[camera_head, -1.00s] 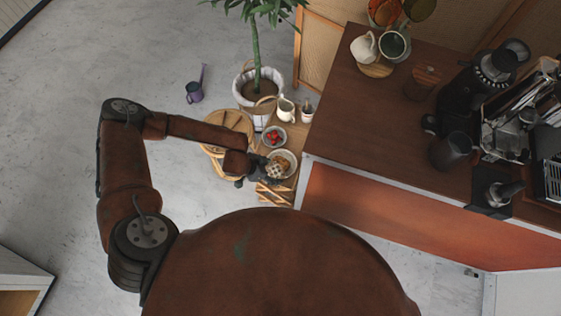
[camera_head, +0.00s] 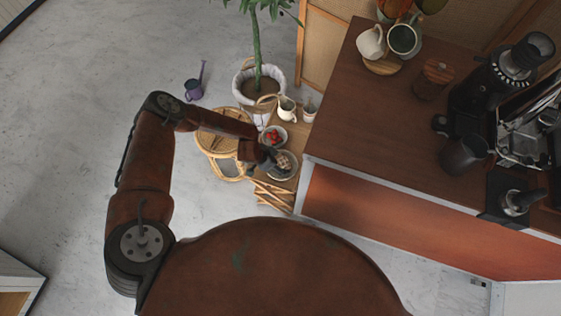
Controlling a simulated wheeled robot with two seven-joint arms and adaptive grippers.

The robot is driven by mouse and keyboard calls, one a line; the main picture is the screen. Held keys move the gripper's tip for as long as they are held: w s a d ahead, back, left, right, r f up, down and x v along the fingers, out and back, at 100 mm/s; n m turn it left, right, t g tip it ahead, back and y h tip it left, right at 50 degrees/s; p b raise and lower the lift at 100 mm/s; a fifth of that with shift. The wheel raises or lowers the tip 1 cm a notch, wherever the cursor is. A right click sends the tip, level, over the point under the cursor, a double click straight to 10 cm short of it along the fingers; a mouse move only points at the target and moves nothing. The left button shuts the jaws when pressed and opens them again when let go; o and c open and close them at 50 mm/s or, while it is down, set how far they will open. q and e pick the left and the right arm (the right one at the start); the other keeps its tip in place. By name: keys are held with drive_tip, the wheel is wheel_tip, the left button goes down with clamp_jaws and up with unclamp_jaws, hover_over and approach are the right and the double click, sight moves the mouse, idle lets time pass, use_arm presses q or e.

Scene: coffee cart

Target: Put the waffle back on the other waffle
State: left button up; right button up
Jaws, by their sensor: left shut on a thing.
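My left gripper (camera_head: 271,159) reaches in from the left over a small low wooden stand beside the counter. It is shut on a waffle (camera_head: 283,161), which shows small and light brown at the fingertips. The waffle is over a pale bowl or plate (camera_head: 295,172) on the stand. The fingers and the waffle hide much of this dish. I cannot tell a second waffle apart beneath, nor whether the held waffle touches anything. My right gripper is not in the view.
A bowl of red berries (camera_head: 275,136) stands just behind the dish, with a white jug (camera_head: 287,109) and a cup (camera_head: 309,112) farther back. A round wicker stool (camera_head: 226,140) is under my left arm. The brown counter (camera_head: 400,140) rises close on the right.

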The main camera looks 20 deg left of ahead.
use_arm(q)
drive_tip(key=shift+f, duration=0.15)
drive_tip(key=o, duration=1.2)
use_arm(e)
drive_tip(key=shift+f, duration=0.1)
use_arm(q)
drive_tip(key=shift+r, duration=0.35)
drive_tip(key=shift+p+v, duration=2)
drive_tip(key=shift+v, duration=3.9)
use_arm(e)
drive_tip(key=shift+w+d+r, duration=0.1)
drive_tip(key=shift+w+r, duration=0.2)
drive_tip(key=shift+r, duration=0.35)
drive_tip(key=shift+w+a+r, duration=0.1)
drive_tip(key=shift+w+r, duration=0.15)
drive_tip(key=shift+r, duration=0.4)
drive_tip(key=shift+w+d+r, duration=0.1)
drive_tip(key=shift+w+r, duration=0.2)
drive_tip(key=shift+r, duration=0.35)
